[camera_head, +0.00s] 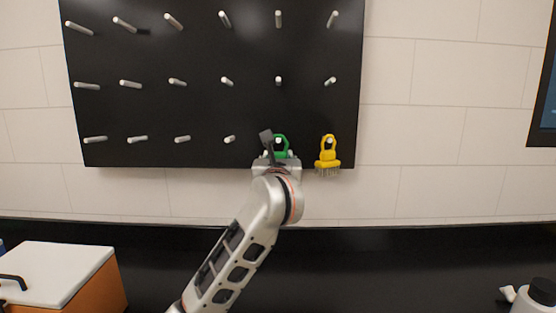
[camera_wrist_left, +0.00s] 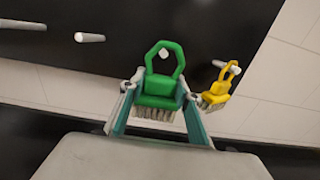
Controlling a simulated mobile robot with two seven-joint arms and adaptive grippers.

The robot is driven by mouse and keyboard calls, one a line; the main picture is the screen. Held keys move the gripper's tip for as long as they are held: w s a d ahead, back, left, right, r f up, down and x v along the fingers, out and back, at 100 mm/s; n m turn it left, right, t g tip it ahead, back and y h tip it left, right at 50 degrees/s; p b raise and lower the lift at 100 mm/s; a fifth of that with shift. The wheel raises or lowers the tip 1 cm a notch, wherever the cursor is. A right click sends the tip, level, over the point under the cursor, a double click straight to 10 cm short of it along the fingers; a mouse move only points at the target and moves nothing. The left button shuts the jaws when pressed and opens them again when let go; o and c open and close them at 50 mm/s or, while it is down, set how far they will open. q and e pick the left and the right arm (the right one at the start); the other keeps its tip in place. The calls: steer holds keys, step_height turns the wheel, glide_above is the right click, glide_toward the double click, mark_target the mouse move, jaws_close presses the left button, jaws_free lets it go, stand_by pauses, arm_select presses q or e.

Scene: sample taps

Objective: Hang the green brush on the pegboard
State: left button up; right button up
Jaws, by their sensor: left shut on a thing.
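The green brush (camera_head: 281,143) is at the lower right of the black pegboard (camera_head: 205,55), in front of a bottom-row peg. My left gripper (camera_head: 277,160) is shut on it from below. In the left wrist view the green brush (camera_wrist_left: 160,85) sits between the two fingers (camera_wrist_left: 157,105), its loop up and its bristles down. A white peg tip (camera_wrist_left: 163,54) shows inside the loop. I cannot tell whether the loop rests on the peg. The gripper hides the brush's lower part in the head view.
A yellow brush (camera_head: 327,153) hangs on the peg just right of the green one, close to my left gripper. Several other pegs are bare.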

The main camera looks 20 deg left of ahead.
arm_select(q)
steer(key=f+x, duration=0.1)
steer(key=x, duration=0.5)
steer(key=shift+w, duration=0.35)
stand_by(0.5)
steer(key=shift+a, duration=0.1)
stand_by(0.4)
steer(key=o, duration=1.2)
steer(key=shift+s+f, duration=0.1)
